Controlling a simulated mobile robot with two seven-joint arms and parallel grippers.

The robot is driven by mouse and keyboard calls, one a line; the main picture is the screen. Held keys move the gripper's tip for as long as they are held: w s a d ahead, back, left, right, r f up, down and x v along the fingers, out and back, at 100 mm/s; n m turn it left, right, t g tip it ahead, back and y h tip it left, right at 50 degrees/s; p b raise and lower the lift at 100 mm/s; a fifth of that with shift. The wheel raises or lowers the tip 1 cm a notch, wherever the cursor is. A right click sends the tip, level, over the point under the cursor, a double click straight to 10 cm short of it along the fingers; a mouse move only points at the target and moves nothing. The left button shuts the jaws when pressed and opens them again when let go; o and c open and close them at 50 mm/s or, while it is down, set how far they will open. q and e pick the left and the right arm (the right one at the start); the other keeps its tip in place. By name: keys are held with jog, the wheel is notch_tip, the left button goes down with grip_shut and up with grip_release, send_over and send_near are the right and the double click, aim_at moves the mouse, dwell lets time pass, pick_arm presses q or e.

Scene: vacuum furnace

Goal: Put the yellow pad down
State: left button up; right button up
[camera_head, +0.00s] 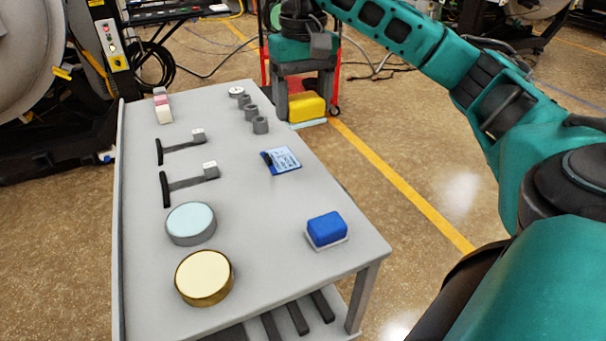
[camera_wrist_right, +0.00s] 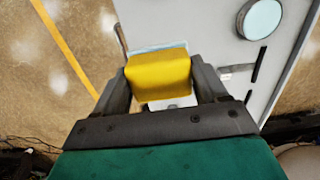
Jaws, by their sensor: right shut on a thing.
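The yellow pad (camera_head: 307,107) is a block with a pale blue underside. My right gripper (camera_head: 305,100) is shut on it, one grey finger on each side, and it appears just past the right edge of the grey table (camera_head: 235,225). In the right wrist view the yellow pad (camera_wrist_right: 158,74) sits between the two fingers (camera_wrist_right: 160,85), with the table (camera_wrist_right: 215,45) behind and to the right. A blue pad (camera_head: 327,229) lies on a small white base near the table's front right corner. My left gripper is not in view.
The table also holds a gold-rimmed round tin (camera_head: 204,277), a light blue-topped disc (camera_head: 191,222), two black-handled tools (camera_head: 185,184), a blue card (camera_head: 283,160), several grey cylinders (camera_head: 260,125) and a pink-white block (camera_head: 162,105). Free surface lies between the blue card and blue pad.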

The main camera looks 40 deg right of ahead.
jog(key=b, duration=0.3)
send_over(303, 200)
notch_tip(303, 200, down, 6)
notch_tip(303, 200, down, 9)
jog(key=shift+f, duration=0.1)
jog(key=shift+w+f, duration=0.1)
jog(key=shift+f, duration=0.4)
notch_tip(303, 200, down, 4)
jog(key=shift+r+b, duration=0.25)
jog(key=shift+b, duration=0.05)
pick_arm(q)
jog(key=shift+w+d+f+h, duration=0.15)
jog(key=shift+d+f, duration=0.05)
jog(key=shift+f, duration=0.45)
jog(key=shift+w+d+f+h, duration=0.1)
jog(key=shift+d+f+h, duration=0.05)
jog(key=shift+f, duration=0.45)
pick_arm(e)
jog(key=o, duration=0.9)
jog(key=shift+o, duration=0.2)
